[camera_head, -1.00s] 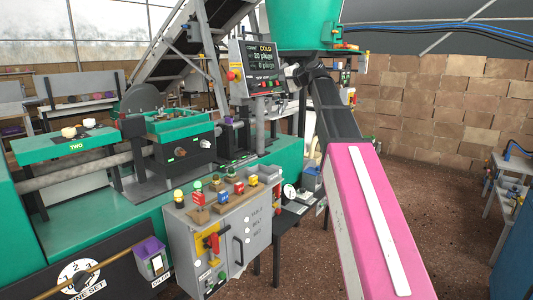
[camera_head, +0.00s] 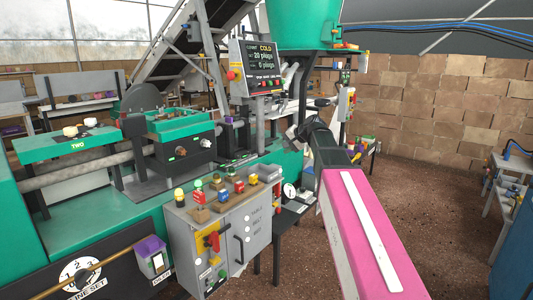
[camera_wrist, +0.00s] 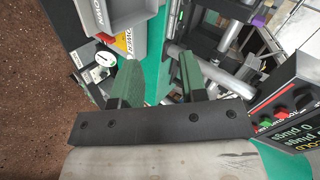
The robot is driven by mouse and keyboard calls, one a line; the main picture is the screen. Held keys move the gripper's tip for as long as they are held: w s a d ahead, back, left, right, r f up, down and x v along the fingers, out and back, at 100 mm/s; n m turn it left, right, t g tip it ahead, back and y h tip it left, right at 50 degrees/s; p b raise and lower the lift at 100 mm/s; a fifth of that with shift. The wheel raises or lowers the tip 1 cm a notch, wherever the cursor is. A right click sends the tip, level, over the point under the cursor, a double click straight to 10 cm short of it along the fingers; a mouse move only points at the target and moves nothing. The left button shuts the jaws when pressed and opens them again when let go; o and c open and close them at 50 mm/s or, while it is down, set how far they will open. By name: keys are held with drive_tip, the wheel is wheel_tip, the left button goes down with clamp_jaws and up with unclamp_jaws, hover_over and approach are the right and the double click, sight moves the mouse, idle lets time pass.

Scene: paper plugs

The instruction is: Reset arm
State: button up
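My arm, pink with a white strip and a dark far section, reaches forward on the right of the head view. My gripper (camera_head: 302,128) is at its far end, in front of the green machine and right of the display screen (camera_head: 262,68). In the wrist view my gripper (camera_wrist: 159,80) shows two green fingers standing well apart with nothing between them. The display screen also shows at the right edge of the wrist view (camera_wrist: 298,118); its text includes "COLD" and "plugs" in the head view.
A grey control cabinet (camera_head: 238,232) with coloured buttons and levers stands left of my arm. The green machine (camera_head: 95,215) fills the left side. A green hopper (camera_head: 303,25) hangs above my gripper. Brown floor (camera_head: 440,215) is open to the right, before a blue cabinet (camera_head: 512,250).

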drive_tip(key=s+d+f+n+g+h, duration=0.1)
drive_tip(key=s+d+f+g+h, duration=0.15)
drive_tip(key=s+f, duration=0.65)
drive_tip(key=s+d+f+n+g+h, duration=0.1)
drive_tip(key=s+d+f+h, duration=0.15)
drive_tip(key=f, duration=1.25)
drive_tip(key=s+d+f+n+g+h, duration=0.1)
drive_tip(key=s+d+f, duration=0.2)
drive_tip(key=s+f, duration=0.4)
drive_tip(key=s+d+f+n+g+h, duration=0.1)
drive_tip(key=s+d+f+g+h, duration=0.1)
drive_tip(key=s+f, duration=0.5)
drive_tip(key=shift+s+d+f, duration=0.2)
drive_tip(key=shift+s+d, duration=0.2)
drive_tip(key=shift+d, duration=0.3)
